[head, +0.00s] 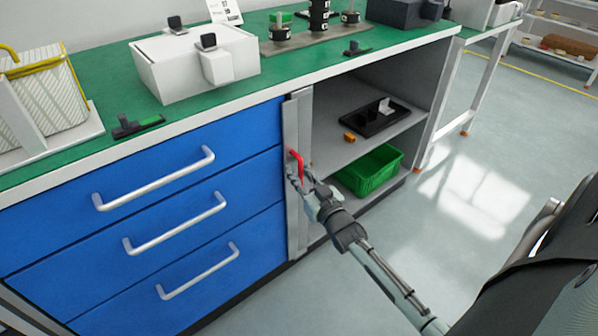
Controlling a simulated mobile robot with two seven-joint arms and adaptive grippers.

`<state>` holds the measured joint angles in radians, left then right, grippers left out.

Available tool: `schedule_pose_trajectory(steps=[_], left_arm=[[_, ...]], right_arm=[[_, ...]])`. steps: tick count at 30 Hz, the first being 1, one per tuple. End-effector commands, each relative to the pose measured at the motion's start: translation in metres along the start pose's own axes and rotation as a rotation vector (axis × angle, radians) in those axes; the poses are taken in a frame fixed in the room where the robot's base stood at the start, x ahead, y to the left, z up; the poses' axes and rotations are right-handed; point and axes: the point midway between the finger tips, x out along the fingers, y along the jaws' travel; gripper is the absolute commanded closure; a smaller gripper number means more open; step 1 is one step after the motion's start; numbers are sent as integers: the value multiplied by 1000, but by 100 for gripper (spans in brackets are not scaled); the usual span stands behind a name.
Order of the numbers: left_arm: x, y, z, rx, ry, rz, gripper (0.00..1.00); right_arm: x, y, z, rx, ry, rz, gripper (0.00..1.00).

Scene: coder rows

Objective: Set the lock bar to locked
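The lock bar (293,215) is a tall grey upright strip at the right edge of the blue drawers, beside the open cabinet bay. A red handle (298,158) stands out near its upper part. My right gripper (298,177) is at the lower part of the red handle and hides some of it. The fingers are small and overlap the handle, so I cannot tell whether they are shut on it. My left gripper is not in view.
Blue drawers (236,178) with silver handles are left of the bar. The open bay holds a black tray (376,123), a small orange block (349,137) and a green crate (355,184). The green worktop (100,85) is above. The floor at right is clear.

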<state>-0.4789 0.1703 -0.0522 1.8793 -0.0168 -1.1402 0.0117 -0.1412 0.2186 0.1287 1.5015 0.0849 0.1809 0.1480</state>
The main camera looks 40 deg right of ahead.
Motion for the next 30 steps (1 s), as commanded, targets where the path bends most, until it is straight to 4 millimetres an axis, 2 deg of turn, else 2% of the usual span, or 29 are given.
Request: schedule_pose_trajectory(steps=[5, 8, 21, 25, 30], left_arm=[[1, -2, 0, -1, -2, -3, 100], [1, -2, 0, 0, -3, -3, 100], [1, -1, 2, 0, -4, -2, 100], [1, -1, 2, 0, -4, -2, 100], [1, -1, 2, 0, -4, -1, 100]], right_arm=[[-2, 1, 0, 0, 0, 1, 80], [-12, 1, 1, 0, -2, 1, 80], [-99, 0, 0, 0, -1, 0, 80], [-114, 0, 1, 1, -2, 0, 80], [-120, 0, 0, 0, 0, 0, 80]])
